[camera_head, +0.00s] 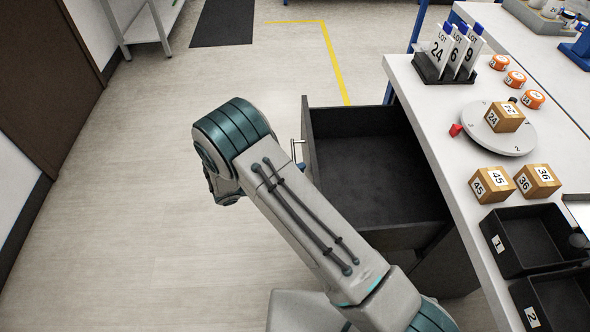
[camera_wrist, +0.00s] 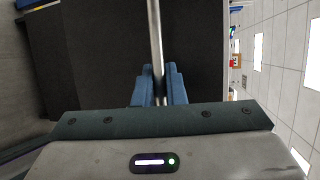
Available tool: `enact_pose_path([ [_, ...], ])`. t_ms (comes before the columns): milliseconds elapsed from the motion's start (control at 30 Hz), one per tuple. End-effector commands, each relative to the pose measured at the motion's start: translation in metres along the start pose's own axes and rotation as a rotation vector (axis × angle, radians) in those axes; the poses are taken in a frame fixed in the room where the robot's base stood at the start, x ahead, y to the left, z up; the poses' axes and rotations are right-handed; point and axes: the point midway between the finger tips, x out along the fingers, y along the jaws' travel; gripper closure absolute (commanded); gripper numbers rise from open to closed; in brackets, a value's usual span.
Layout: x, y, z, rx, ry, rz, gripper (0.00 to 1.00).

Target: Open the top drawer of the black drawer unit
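The black drawer unit (camera_head: 447,268) stands under the white table at the right. Its top drawer (camera_head: 372,172) is pulled out well beyond the front, and its empty inside shows in the head view. The bar handle (camera_head: 297,148) is on the drawer's left-facing front. In the wrist view the handle (camera_wrist: 156,40) runs down between the two blue fingers of my gripper (camera_wrist: 159,82). The fingers sit against both sides of the bar, shut on it. In the head view my arm hides most of the gripper, with only a bit of blue showing by the handle.
The white table (camera_head: 420,100) carries number cards (camera_head: 455,55), orange discs (camera_head: 515,79), a round turntable (camera_head: 480,135), wooden blocks (camera_head: 492,184) and black bins (camera_head: 530,240). The floor (camera_head: 120,200) left of the drawer is clear. A wall stands at far left.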

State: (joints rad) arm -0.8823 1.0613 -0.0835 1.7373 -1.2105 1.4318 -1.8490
Motion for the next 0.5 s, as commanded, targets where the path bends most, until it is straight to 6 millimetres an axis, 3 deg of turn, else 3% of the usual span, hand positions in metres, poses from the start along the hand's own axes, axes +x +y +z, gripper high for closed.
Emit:
enact_pose_path([
  [33,0.000,0.001,-0.001,-0.001,0.001,0.001,0.84],
  [100,-0.001,0.001,-0.001,-0.002,0.000,0.001,0.68],
  [500,-0.011,0.001,0.001,0.000,-0.006,0.002,0.68],
])
